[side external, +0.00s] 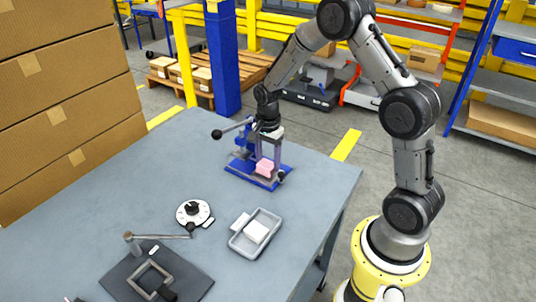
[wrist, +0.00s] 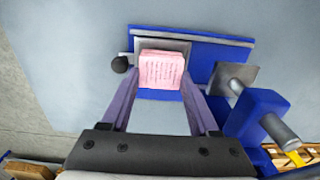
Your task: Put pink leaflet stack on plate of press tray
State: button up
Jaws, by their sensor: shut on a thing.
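The pink leaflet stack (side external: 264,167) is between the fingertips of my gripper (side external: 266,155), which points down over the blue press. In the wrist view, the stack (wrist: 162,70) shows printed lines, and the purple fingers of my gripper (wrist: 161,82) are shut on its two sides. The grey plate of the press tray (wrist: 160,44) shows just beyond and around the stack, on the blue base (wrist: 222,52). The stack is over this plate; I cannot tell whether it touches it. The press (side external: 238,172) stands near the table's far right edge.
The press column (wrist: 256,112) and a grey square head (wrist: 233,78) stand close right of my fingers in the wrist view. The lever's black knob (side external: 217,134) juts left. A grey tray (side external: 240,246), a white dial (side external: 181,215) and a dark mat (side external: 190,284) lie nearer.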

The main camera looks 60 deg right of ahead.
jog(key=shift+f, duration=0.3)
jog(key=o, duration=1.4)
jog(key=shift+s, duration=0.1)
jog(key=shift+r, duration=0.1)
jog(key=shift+r, duration=4.95)
